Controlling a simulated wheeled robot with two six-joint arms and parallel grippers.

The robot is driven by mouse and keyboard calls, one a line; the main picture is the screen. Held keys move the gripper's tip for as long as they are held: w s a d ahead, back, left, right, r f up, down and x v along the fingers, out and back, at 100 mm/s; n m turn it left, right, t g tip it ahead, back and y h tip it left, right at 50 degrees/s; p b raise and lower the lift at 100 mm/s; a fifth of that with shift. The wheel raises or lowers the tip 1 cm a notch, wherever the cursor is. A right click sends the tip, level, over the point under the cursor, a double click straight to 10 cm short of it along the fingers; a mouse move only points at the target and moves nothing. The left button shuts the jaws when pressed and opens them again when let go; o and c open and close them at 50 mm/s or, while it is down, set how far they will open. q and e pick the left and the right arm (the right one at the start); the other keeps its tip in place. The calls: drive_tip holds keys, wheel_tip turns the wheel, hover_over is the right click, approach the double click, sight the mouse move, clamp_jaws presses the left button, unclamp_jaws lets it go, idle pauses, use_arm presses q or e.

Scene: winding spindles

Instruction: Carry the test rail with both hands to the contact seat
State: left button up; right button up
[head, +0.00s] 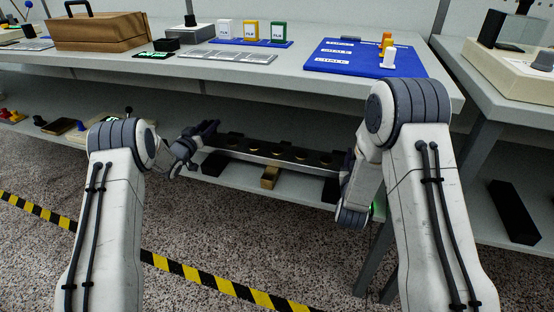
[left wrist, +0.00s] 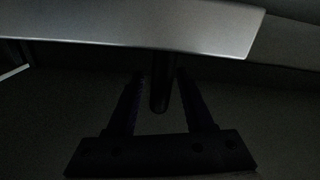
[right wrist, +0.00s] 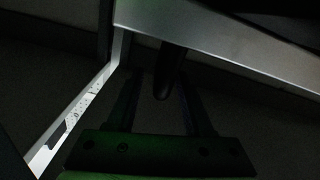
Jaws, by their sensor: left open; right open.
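The test rail (head: 265,159), a long bar with a silver front edge and several round brass-coloured spots on its dark top, lies across the middle of the head view at lower shelf level. My left gripper (head: 208,132) is open at its left end. In the left wrist view the left gripper (left wrist: 162,100) has its fingers on either side of a dark peg (left wrist: 159,97) below the rail's silver edge (left wrist: 130,27). The right gripper is mostly hidden behind my arm in the head view. In the right wrist view the right gripper (right wrist: 162,100) is open, with another dark peg (right wrist: 168,75) between its fingers. I cannot make out the contact seat.
A brass-coloured block (head: 270,177) sits under the rail's middle. The upper table (head: 300,86) overhangs behind, with a blue mat (head: 340,65) on it. A table leg (head: 375,255) stands at right. Yellow-black tape (head: 190,273) crosses the floor.

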drive_tip(key=shift+s+a, duration=0.1)
use_arm(q)
drive_tip(key=v, duration=1.1)
drive_tip(key=shift+s, duration=0.2)
use_arm(e)
drive_tip(key=v, duration=0.7)
use_arm(q)
drive_tip(key=shift+r, duration=0.1)
use_arm(e)
drive_tip(key=shift+r, duration=0.1)
